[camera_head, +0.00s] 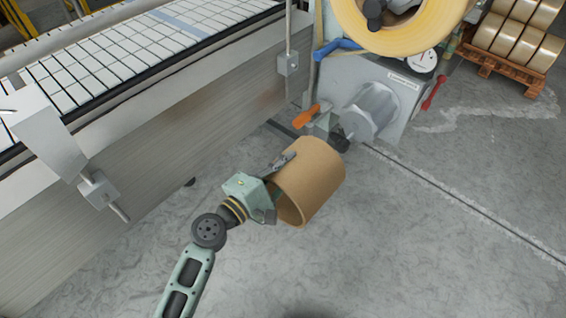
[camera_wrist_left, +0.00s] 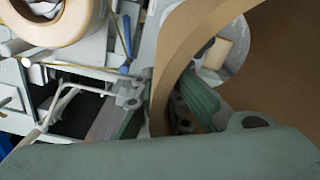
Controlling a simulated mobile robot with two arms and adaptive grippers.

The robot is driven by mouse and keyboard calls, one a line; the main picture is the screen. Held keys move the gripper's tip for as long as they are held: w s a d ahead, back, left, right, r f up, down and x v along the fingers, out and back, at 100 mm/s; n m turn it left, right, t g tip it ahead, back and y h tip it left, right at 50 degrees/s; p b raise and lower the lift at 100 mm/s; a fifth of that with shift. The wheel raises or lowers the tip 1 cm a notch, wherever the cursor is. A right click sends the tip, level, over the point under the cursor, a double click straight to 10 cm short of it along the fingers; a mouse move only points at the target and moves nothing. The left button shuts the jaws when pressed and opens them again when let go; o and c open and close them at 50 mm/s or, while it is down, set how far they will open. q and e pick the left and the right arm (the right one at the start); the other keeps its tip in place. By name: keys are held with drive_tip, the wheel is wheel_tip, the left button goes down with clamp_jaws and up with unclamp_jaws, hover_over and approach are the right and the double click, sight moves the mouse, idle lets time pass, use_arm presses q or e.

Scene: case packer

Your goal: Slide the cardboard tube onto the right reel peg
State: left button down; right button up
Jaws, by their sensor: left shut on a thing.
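The brown cardboard tube (camera_head: 316,172) is held in the air in front of the machine, its open end facing down-left in the head view. My left gripper (camera_head: 277,172) is shut on the tube's wall at that near end. In the left wrist view the tube's curved wall (camera_wrist_left: 172,65) fills much of the right side, with the green fingers (camera_wrist_left: 185,105) against it. A bare grey faceted peg (camera_head: 372,110) sticks out of the machine up-right of the tube, apart from it in the head picture. My right gripper is not in view.
A large yellow tape roll (camera_head: 345,14) sits on the machine above the grey peg. An orange handle (camera_head: 306,116), blue lever (camera_head: 337,47) and red handle (camera_head: 434,93) stick out nearby. A conveyor (camera_head: 120,60) runs along the left. A pallet of rolls (camera_head: 510,68) stands back right; the right floor is clear.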

sight(314, 138)
use_arm(q)
drive_tip(key=shift+r, duration=0.3)
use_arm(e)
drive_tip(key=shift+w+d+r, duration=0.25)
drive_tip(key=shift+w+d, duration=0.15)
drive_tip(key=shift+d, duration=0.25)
use_arm(q)
drive_tip(key=shift+w, duration=0.1)
drive_tip(key=shift+x, duration=2.25)
drive_tip(key=shift+b+x, duration=0.35)
drive_tip(key=shift+x, duration=2.65)
drive_tip(key=shift+w+d+f, duration=0.1)
drive_tip(key=shift+w+d, duration=0.5)
drive_tip(key=shift+d, duration=0.2)
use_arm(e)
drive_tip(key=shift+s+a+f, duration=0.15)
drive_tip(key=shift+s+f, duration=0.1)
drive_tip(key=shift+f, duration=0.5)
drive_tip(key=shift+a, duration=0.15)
